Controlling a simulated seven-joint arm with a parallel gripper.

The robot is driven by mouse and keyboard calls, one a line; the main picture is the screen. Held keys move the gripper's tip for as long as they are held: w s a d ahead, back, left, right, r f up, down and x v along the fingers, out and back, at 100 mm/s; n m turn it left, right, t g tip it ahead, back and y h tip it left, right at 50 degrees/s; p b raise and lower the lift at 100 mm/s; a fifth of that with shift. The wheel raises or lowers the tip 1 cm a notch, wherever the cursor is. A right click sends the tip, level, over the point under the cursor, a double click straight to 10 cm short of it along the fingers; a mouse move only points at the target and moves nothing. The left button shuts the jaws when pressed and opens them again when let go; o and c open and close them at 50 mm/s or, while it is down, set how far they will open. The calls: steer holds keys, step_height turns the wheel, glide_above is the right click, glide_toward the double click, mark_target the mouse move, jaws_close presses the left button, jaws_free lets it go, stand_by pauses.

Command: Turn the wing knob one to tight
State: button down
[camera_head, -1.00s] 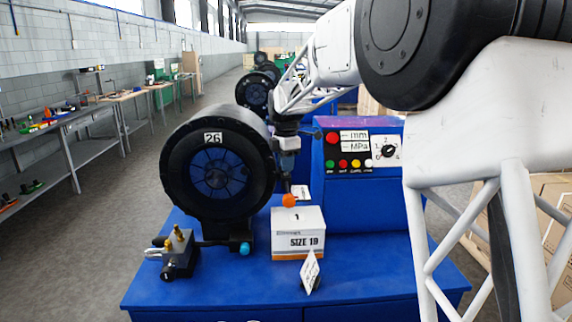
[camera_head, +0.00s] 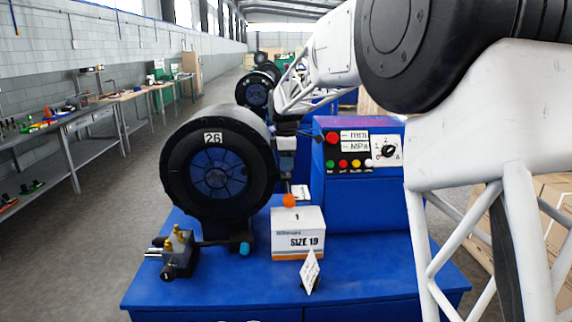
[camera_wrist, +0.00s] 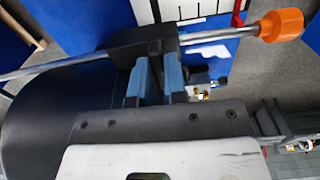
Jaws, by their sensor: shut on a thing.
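My gripper (camera_wrist: 158,76) shows in the wrist view with its two blue fingertips close together, shut on a small dark part that I take as wing knob one (camera_wrist: 156,50). The fingers cover most of it, so its wings and angle cannot be told. It sits at a black block with a metal rod running through. In the head view my gripper (camera_head: 286,160) points down at the right side of the black crimper head (camera_head: 262,150) marked 26. The knob cannot be made out there.
A control panel (camera_head: 358,150) is to the right.

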steer(key=c, duration=1.2)
jaws_free()
steer(key=shift+o, duration=0.2)
steer(key=shift+r, duration=0.1)
steer(key=shift+r, duration=3.85)
